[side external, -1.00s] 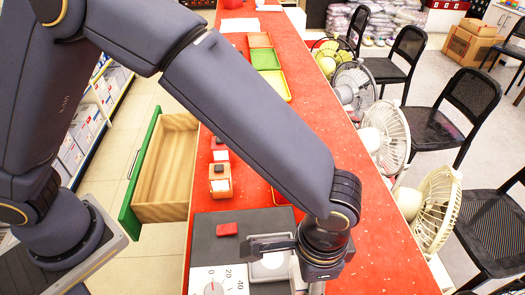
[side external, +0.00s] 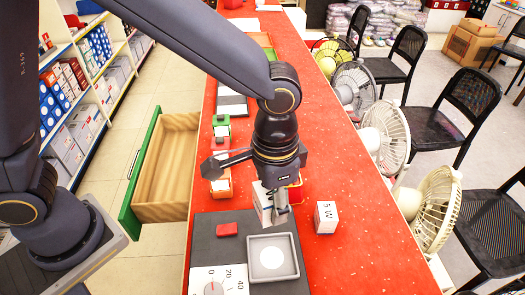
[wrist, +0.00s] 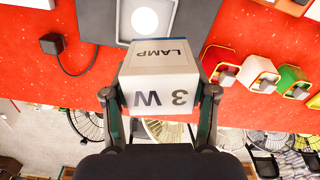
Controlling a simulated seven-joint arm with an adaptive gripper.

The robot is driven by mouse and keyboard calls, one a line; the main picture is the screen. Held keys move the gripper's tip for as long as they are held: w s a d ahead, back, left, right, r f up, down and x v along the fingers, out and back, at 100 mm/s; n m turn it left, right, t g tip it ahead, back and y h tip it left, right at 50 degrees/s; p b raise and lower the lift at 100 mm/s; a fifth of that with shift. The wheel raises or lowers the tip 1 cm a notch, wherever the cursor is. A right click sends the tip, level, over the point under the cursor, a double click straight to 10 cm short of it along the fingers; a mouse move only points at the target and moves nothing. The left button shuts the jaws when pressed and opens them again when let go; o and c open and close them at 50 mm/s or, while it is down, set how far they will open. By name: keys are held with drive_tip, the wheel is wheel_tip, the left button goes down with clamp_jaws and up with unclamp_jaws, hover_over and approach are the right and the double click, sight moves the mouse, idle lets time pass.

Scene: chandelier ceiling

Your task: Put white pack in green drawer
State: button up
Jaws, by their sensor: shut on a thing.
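The green drawer (side external: 136,180) is pulled open at the left of the red counter, with a green front and a bare wooden inside. It looks empty. My gripper is to the right of the drawer.
A second white box marked "5 W" (side external: 326,217) stands on the red counter (side external: 345,262). The grey panel (side external: 205,244) carries a red button (side external: 227,229), a dial (side external: 215,282) and a square fitting (side external: 272,257). Small coloured units (side external: 221,130) line the counter's left side.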

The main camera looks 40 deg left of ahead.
drive_tip(key=w+a+n, duration=0.2)
drive_tip(key=a+n, duration=0.2)
drive_tip(key=a, duration=0.8)
drive_tip(key=w+a+n, duration=0.2)
drive_tip(key=a+n, duration=0.2)
drive_tip(key=a, duration=0.8)
drive_tip(key=s+a+n, duration=0.4)
drive_tip(key=s+a, duration=0.2)
drive_tip(key=a, duration=0.3)
drive_tip(key=s+a+n, duration=0.3)
drive_tip(key=s+a, duration=0.2)
drive_tip(key=a, duration=0.4)
wheel_tip(320, 180, down, 20)
drive_tip(key=w+a+f, duration=0.1)
drive_tip(key=w+f, duration=0.2)
drive_tip(key=w, duration=0.1)
drive_tip(key=w+a+f, duration=0.2)
drive_tip(key=w+f, duration=0.1)
drive_tip(key=w, duration=0.1)
drive_tip(key=w+a+f, duration=0.2)
drive_tip(key=w+f, duration=0.1)
drive_tip(key=w, duration=0.1)
drive_tip(key=shift+a+f, duration=0.15)
drive_tip(key=shift+f, duration=0.25)
drive_tip(key=shift+w+a+f, duration=0.1)
drive_tip(key=shift+w+f, duration=0.1)
drive_tip(key=shift+f, duration=0.05)
drive_tip(key=shift+w+a+f, duration=0.1)
drive_tip(key=shift+w+f, duration=0.1)
drive_tip(key=shift+f, duration=1.6)
